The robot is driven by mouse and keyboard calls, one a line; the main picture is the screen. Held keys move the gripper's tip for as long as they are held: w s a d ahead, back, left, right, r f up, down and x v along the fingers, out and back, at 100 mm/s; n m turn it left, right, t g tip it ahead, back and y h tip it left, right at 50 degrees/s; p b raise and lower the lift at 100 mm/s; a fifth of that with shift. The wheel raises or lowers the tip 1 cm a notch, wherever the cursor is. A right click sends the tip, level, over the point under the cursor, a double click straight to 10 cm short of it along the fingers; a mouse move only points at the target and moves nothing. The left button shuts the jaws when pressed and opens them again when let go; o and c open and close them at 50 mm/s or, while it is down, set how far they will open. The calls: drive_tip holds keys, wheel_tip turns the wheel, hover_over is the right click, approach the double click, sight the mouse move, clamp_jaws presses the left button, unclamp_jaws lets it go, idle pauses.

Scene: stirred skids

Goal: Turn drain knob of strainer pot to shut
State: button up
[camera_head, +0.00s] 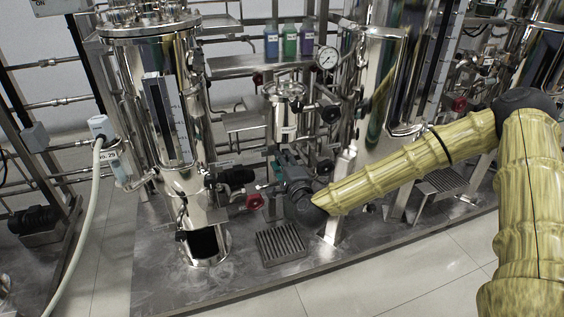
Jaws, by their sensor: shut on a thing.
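The strainer pot (284,112) is a small shiny steel vessel with a domed lid, mounted upright on the skid near the middle of the view. My gripper (281,160) is just below the pot, reaching up and in from the lower right. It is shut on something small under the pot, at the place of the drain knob. The knob itself is hidden behind the fingers, so I cannot tell which way it is turned.
A red handwheel (254,202) and a black motor (237,177) sit left of my gripper. A tall steel column (160,100) stands further left. A round gauge (327,58) is up right. A floor grate (281,244) lies below. Several bottles (290,42) stand on a shelf behind.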

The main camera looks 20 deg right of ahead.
drive_tip(key=m+b, duration=0.1)
drive_tip(key=m, duration=0.4)
drive_tip(key=shift+d+m, duration=0.1)
drive_tip(key=shift+m, duration=0.2)
idle(0.4)
drive_tip(key=o, duration=1)
drive_tip(key=shift+s, duration=0.1)
drive_tip(key=shift+s+d+f, duration=0.1)
drive_tip(key=shift+s+d, duration=0.05)
drive_tip(key=shift+s, duration=3.75)
